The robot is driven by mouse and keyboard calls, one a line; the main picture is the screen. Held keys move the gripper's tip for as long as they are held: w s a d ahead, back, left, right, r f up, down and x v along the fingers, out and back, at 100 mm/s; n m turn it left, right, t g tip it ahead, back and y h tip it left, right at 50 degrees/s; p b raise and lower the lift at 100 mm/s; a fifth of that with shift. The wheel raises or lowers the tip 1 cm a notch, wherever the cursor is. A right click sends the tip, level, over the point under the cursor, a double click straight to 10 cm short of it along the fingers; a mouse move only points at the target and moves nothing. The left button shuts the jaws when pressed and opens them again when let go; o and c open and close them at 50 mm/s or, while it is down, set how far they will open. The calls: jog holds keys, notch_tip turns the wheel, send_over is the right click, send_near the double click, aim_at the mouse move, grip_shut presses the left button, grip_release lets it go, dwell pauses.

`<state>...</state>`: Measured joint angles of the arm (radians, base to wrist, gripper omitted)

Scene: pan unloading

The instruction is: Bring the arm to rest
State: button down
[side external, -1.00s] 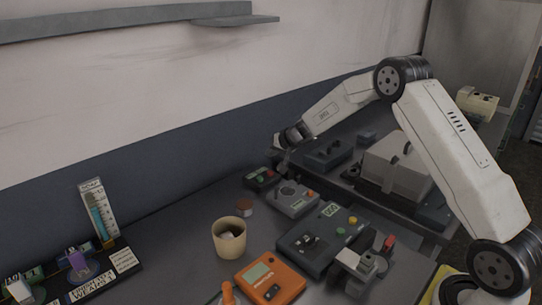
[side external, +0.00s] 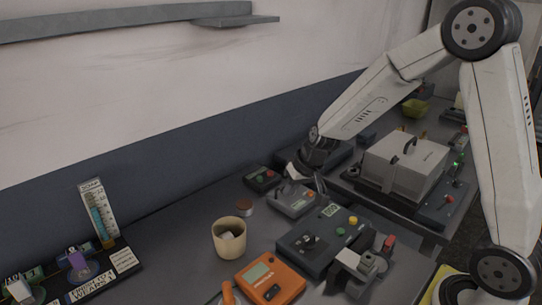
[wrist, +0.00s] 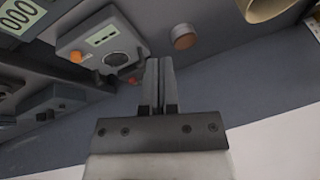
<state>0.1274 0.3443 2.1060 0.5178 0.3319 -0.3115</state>
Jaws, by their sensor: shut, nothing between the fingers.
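My gripper (wrist: 159,64) shows in the wrist view with its two fingers together and nothing between them. In the side external view my gripper (side external: 318,184) hangs at the end of my raised, bent arm. It is above or close to the grey device with a dial (side external: 293,198); I cannot tell whether it touches. The same dial device (wrist: 103,38) shows to the left of the fingers in the wrist view.
A dark control box (side external: 318,242) and a grey lidded box (side external: 403,165) stand nearby. The wall is behind the bench.

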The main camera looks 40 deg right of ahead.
jog(key=s+a+n+g+h, duration=0.1)
jog(key=s+a+n+g, duration=0.1)
jog(key=s, duration=1.4)
jog(key=shift+a+f+n, duration=0.4)
jog(key=shift+f+n, duration=0.05)
jog(key=shift+n, duration=0.15)
